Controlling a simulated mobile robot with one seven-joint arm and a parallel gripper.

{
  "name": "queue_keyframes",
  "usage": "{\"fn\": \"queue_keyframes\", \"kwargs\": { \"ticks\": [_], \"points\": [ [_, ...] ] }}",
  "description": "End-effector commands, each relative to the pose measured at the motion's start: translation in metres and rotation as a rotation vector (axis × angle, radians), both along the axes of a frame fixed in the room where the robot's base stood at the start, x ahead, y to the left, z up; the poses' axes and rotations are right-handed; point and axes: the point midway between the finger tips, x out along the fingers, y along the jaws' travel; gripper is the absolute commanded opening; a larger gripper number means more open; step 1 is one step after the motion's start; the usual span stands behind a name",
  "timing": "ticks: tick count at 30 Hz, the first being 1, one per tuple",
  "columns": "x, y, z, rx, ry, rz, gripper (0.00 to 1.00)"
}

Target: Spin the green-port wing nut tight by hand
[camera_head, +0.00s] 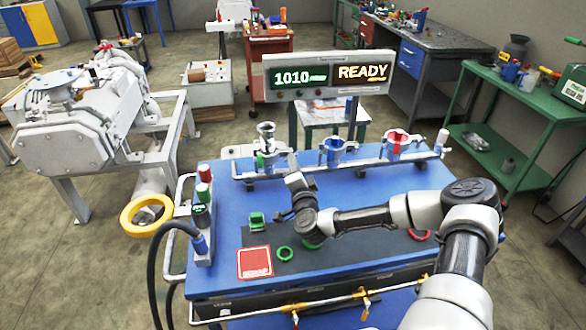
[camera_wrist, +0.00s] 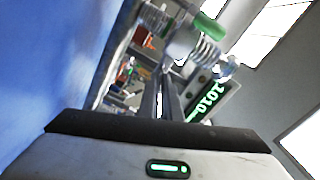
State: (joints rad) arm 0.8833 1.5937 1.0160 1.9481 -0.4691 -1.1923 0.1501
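The green port (camera_head: 261,160) stands at the left end of the rail on the blue bench, with a metal fitting on top. The two fingers of my gripper (camera_wrist: 165,78) lie close together and point at the metal parts below the green part. The wing nut is too small and blurred to pick out, so I cannot tell whether the fingertips touch it.
The blue port (camera_head: 333,151) and red port (camera_head: 397,145) stand farther right on the rail. A display (camera_head: 330,75) behind reads 1010 and READY. A green block (camera_head: 257,221), green ring (camera_head: 285,254), red ring (camera_head: 419,235) and red card (camera_head: 254,262) lie on the bench.

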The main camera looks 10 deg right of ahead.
Motion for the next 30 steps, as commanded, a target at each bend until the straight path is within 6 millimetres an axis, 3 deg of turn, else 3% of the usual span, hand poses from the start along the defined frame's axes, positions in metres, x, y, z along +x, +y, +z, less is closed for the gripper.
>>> {"fn": "queue_keyframes", "kwargs": {
  "ticks": [30],
  "points": [
    [-0.0005,-0.0005,-0.0056,0.969,0.001,-0.002,0.0]
  ]
}}
